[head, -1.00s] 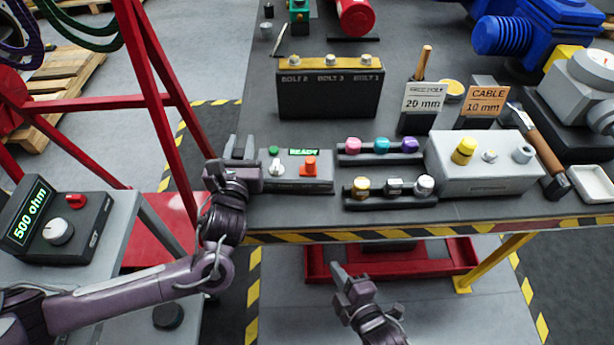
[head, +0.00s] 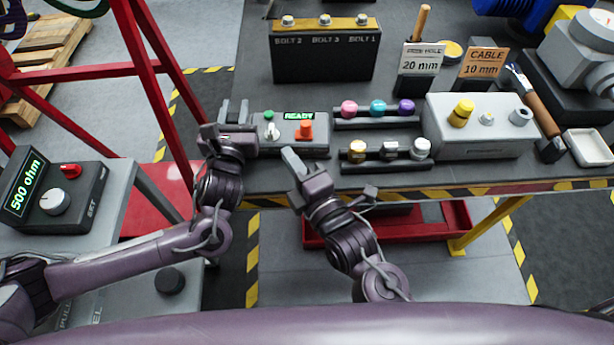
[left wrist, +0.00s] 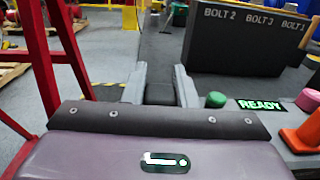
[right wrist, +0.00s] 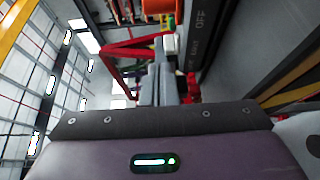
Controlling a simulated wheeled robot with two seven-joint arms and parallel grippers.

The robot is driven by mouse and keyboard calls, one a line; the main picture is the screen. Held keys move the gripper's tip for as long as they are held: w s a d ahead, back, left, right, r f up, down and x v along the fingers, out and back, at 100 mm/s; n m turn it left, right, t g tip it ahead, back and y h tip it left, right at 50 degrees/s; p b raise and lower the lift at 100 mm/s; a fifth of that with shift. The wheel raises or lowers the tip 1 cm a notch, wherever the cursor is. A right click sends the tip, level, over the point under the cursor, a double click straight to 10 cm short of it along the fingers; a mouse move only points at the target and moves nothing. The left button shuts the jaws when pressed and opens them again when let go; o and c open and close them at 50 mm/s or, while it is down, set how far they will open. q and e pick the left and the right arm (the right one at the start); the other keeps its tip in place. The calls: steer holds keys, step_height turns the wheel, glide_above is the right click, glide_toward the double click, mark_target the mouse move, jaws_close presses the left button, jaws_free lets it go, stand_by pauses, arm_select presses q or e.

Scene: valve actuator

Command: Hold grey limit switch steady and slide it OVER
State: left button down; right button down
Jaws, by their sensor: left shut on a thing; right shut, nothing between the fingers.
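A grey control box (head: 292,148) lies near the table's front left corner. It carries a green READY display, a green button, a small pale lever (head: 271,131) and an orange-red part (head: 305,130). I cannot tell which part is the limit switch. My left gripper (head: 233,112) is at the box's left end, pointing away from me. In the left wrist view its fingers are shut on a dark block (left wrist: 160,94). My right gripper (head: 293,160) is shut and empty, just in front of the box, tips towards its front face. In the right wrist view its fingers (right wrist: 157,82) touch each other.
Two racks of coloured knobs (head: 376,122) stand right of the box, then a light grey box (head: 480,135) with a yellow knob. A black BOLT block (head: 322,60) stands behind. The striped table edge (head: 440,192) runs along the front. A 500 ohm unit (head: 60,200) stands left.

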mark_target(324, 143)
arm_select(q)
steer(key=shift+s+f, duration=0.1)
steer(key=shift+f, duration=0.15)
arm_select(e)
steer(key=shift+x, duration=1.05)
steer(key=shift+w+d, duration=0.75)
steer(key=shift+d, duration=0.3)
steer(key=shift+w+d, duration=0.45)
steer(key=shift+d, duration=0.1)
steer(key=shift+s+d, duration=0.1)
steer(key=shift+d, duration=1.85)
